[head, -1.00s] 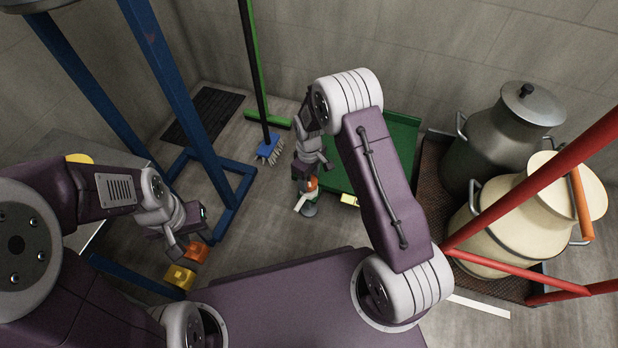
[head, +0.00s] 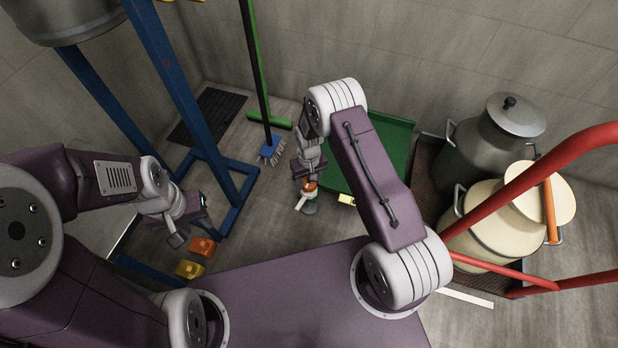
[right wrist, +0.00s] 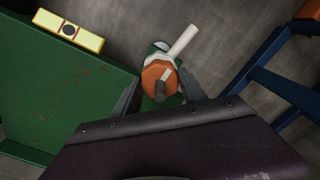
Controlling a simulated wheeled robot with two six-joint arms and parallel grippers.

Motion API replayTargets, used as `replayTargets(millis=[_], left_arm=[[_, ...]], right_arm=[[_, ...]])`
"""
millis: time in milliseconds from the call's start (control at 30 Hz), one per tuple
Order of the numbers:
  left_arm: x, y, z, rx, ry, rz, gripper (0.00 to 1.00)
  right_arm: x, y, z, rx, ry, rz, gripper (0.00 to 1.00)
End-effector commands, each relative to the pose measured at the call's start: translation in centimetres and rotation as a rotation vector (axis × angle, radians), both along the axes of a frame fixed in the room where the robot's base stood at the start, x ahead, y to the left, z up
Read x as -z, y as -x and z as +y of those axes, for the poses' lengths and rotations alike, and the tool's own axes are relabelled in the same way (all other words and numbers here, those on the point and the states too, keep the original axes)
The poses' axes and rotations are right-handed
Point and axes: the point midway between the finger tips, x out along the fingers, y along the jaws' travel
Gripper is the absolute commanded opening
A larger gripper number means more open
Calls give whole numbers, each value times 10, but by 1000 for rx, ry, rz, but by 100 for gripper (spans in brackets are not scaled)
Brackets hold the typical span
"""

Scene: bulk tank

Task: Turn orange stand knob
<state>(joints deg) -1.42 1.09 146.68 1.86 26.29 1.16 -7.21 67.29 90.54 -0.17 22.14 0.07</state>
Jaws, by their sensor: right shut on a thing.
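The orange knob (right wrist: 158,74) sits on top of a small stand with a white handle (right wrist: 184,40) sticking out beside it. It also shows small in the head view (head: 310,186), low near the green cart. My right gripper (right wrist: 160,90) reaches down to it and is shut on the knob, one finger on each side. In the head view my right gripper (head: 309,178) partly covers the knob. My left gripper (head: 190,231) hangs at the left with its fingers apart and empty, above an orange block (head: 203,246) and a yellow block (head: 189,269).
A green cart bed (head: 365,165) stands right beside the knob, with a yellow block (right wrist: 68,30) near its edge. A blue frame (head: 185,105) rises at the left. A broom (head: 270,147) stands behind. Milk cans (head: 510,215) and red rails (head: 545,175) are at the right.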

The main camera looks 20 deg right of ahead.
Motion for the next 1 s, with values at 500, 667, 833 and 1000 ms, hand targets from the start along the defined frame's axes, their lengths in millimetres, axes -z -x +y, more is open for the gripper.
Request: replayTargets(millis=[500,667,833,1000], left_arm=[[-2,0,0,0,0,0,38],[-2,0,0,0,0,0,38],[-3,0,0,0,0,0,38],[-7,0,0,0,0,0,38]], right_arm=[[1,0,0,27,0,0,9],[1,0,0,26,0,0,71],[1,0,0,26,0,0,71],[-4,0,0,26,0,-1,71]])
